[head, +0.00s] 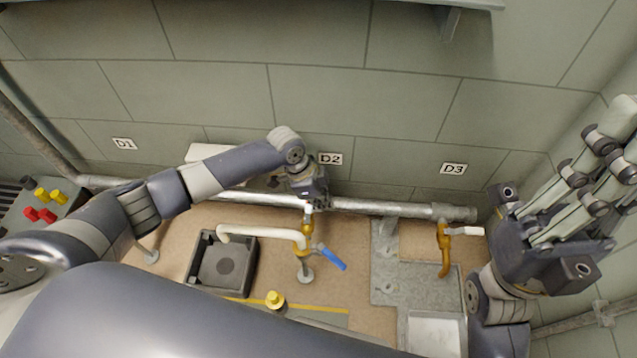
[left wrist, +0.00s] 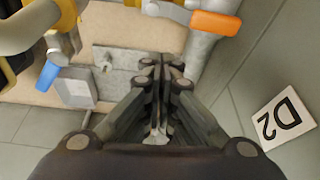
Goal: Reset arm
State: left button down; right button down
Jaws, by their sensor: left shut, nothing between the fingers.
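My left arm reaches across from the left in the head view. Its gripper (head: 308,205) is by the grey wall pipe below the D2 sign (head: 330,158), above a brass valve (head: 306,228) with a blue lever (head: 329,257). In the left wrist view the fingers (left wrist: 158,75) are together with nothing between them. The blue lever shows there at the left (left wrist: 47,75), and the D2 sign at the right (left wrist: 285,118). My right gripper (head: 590,185) is at the right edge of the head view, pointing up and right; its finger gap is unclear.
A white-handled brass tap (head: 444,240) stands below the D3 sign (head: 453,168). A dark square basin (head: 222,262) sits under a cream spout (head: 262,232). A panel with red and yellow buttons (head: 42,208) is at the left. The upper wall is mostly bare.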

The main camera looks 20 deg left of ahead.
pick_arm(q)
jog(key=p+v, duration=0.2)
jog(key=v, duration=0.4)
jog(key=shift+d+r+p, duration=0.3)
jog(key=shift+r+p, duration=0.05)
jog(key=shift+r, duration=0.1)
jog(key=shift+d, duration=0.1)
